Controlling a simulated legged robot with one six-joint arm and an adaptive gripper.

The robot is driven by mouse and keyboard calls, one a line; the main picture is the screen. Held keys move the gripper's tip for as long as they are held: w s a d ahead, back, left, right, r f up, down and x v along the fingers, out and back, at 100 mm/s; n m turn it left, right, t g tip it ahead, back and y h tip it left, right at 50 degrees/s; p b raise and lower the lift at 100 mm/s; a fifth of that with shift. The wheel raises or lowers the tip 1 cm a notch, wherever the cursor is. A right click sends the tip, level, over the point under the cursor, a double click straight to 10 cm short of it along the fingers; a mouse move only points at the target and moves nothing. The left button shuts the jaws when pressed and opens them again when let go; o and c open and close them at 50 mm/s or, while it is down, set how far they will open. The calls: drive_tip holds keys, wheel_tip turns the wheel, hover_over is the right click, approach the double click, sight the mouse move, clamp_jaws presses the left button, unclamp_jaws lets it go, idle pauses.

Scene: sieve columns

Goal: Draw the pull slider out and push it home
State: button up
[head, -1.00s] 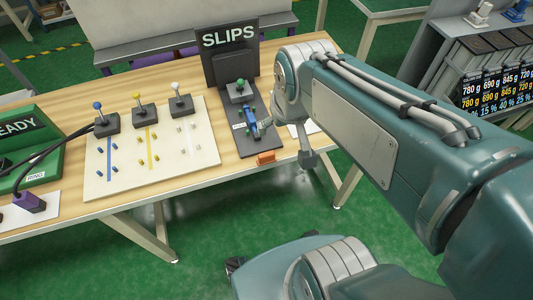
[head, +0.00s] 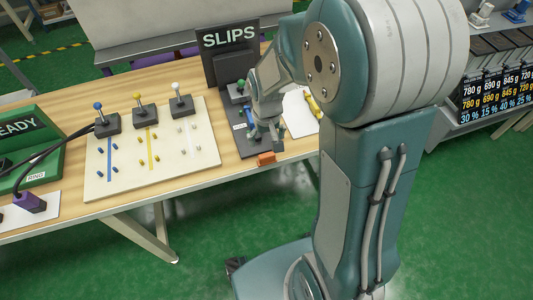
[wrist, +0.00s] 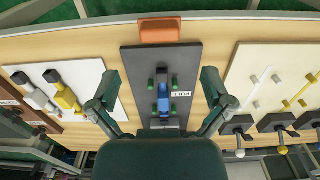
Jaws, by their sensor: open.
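The pull slider (wrist: 163,97) is a small blue piece on a dark upright-edged board (wrist: 135,60), beside a label reading PULL (wrist: 181,104). Small green posts stand on both sides of it, and a dark piece lies in line with it. My gripper (wrist: 157,76) is open and empty, with one finger on each side of the board and the slider between them in the picture. In the head view my gripper (head: 267,136) hangs over the near part of the board and hides most of the slider. I cannot tell its exact height above it.
An orange block (head: 266,158) sits at the table's front edge, by the board's near end. A black SLIPS sign (head: 228,50) stands behind. A cream panel with joysticks (head: 145,180) is left. A white sheet with yellow pieces (head: 300,108) is right.

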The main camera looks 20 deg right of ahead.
sight(267, 154)
wheel_tip(267, 154, down, 8)
drive_tip(key=shift+f, duration=0.1)
drive_tip(key=shift+c, duration=0.3)
